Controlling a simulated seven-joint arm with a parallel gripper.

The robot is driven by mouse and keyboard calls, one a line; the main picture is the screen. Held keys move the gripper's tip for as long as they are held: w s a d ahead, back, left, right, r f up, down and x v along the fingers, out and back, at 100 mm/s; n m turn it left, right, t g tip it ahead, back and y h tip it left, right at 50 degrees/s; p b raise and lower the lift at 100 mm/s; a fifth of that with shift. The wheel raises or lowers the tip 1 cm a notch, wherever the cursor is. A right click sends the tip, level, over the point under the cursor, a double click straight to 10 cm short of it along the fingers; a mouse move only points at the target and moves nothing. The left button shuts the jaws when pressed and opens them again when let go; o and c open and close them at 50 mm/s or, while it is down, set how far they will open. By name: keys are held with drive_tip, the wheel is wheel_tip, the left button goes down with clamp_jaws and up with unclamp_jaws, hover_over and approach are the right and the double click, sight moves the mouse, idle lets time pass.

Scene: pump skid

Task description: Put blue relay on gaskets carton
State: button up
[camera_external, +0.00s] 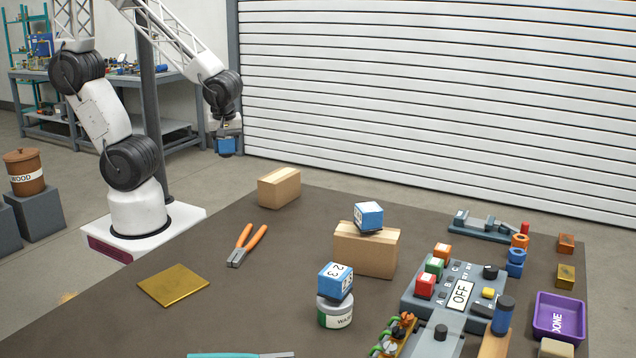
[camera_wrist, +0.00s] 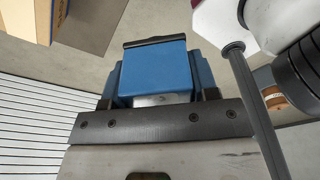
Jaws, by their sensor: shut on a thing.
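A blue block (camera_wrist: 153,72), apparently a blue relay, is between the jaws of my gripper (camera_wrist: 155,88). In the external view my gripper (camera_external: 227,150) holds the blue block (camera_external: 226,146) in the air beyond the table's far left edge. A plain cardboard carton (camera_external: 279,188) stands at the table's far edge with nothing on it. A larger carton (camera_external: 362,254) stands mid-table with a blue-and-white block (camera_external: 368,216) on top. I cannot read which is the gaskets carton. Part of a carton (camera_wrist: 26,18) shows at the wrist view's upper left.
Another blue-and-white block (camera_external: 335,281) sits on a round tin (camera_external: 335,313). Orange-handled pliers (camera_external: 246,246) and a brass plate (camera_external: 174,285) lie on the left part of the table. A control panel (camera_external: 452,296) and purple tray (camera_external: 559,317) occupy the right.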

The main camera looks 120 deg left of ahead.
hover_over(279, 174)
drive_tip(key=shift+w+d+f, duration=0.1)
drive_tip(key=shift+w+f, duration=0.05)
drive_tip(key=shift+f, duration=0.6)
idle(0.4)
drive_tip(key=shift+f, duration=1.75)
drive_tip(key=shift+f, duration=0.1)
drive_tip(key=o, duration=1)
